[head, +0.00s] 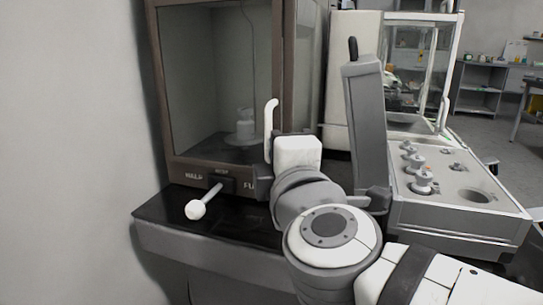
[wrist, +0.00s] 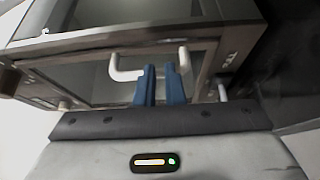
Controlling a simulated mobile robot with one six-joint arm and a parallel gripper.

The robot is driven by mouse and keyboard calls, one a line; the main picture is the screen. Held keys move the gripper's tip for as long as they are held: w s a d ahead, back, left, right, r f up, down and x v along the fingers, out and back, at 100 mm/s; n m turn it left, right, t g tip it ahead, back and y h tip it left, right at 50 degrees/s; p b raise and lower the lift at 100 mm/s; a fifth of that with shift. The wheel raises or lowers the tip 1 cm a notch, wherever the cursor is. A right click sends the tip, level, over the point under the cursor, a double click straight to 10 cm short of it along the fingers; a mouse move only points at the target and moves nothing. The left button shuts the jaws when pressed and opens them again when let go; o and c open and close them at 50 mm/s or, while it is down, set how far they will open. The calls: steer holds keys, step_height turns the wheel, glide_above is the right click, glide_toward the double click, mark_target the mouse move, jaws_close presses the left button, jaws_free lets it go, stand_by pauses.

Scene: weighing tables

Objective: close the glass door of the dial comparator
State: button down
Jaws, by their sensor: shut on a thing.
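The dial comparator appears to be the brown case (head: 163,95) at left, marked HALF and FU. Its glass front (head: 220,60) shows a small white object inside. A white bar handle (head: 270,120) stands upright at the right of the front. In the wrist view this handle (wrist: 127,74) crosses between the two blue fingers of my gripper (wrist: 164,70), which is shut on it. The fingers are largely hidden behind my arm in the head view. I cannot tell how far the door stands from its frame.
A white-knobbed lever (head: 197,208) sticks out below the case front. The dark table top (head: 160,212) is bare at front left. At right stands a second glass-fronted instrument (head: 345,75) with a grey base (head: 450,215) carrying several weights. A wall is close on the left.

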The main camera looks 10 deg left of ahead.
steer(key=shift+w+d+r, duration=0.15)
steer(key=shift+r, duration=0.1)
stand_by(0.3)
